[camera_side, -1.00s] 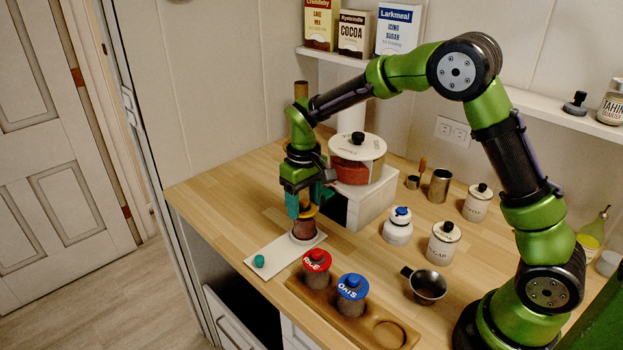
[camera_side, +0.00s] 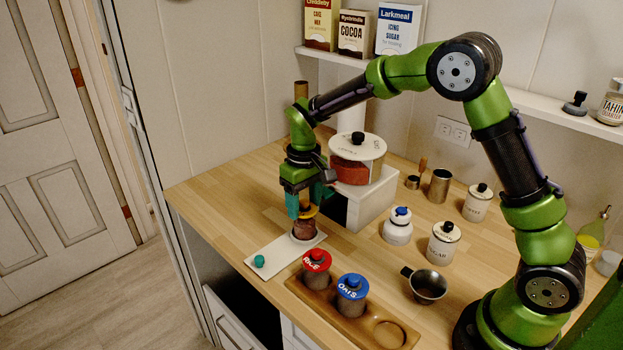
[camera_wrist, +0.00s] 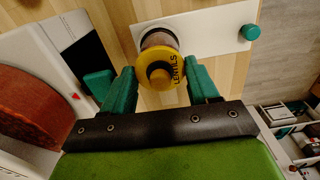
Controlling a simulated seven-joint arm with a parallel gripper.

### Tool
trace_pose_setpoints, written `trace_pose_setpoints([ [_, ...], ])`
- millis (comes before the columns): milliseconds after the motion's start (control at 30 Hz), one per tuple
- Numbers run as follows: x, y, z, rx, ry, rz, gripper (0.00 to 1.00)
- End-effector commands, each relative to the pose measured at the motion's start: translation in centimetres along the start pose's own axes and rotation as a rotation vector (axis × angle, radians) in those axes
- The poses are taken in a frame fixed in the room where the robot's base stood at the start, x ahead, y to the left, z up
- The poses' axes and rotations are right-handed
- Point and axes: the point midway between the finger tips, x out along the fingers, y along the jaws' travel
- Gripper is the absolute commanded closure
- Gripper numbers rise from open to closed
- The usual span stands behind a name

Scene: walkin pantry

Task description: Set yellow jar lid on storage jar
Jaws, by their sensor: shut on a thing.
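The storage jar (camera_side: 304,230), with brown contents, stands upright on the white board. The lid is right at the jar's mouth, and the jar's upper side (camera_wrist: 158,37) shows past the lid's edge in the wrist view. I cannot tell whether the lid fully touches the rim.
The white board (camera_side: 275,255) bears a small teal knob (camera_side: 259,261). A wooden rack (camera_side: 381,325) holds a red-lidded jar (camera_side: 316,262) and a blue-lidded jar (camera_side: 352,289); its right-hand recess is empty. A white riser (camera_side: 362,199) with a large canister (camera_side: 357,158) stands close behind my gripper.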

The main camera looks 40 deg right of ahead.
Motion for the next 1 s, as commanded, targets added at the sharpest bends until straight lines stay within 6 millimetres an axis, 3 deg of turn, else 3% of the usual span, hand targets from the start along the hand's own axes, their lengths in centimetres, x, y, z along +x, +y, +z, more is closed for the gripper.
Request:
trace_pose_setpoints([
  [1000,0.63,0.00,-0.01,0.000,0.000,0.000,0.69],
])
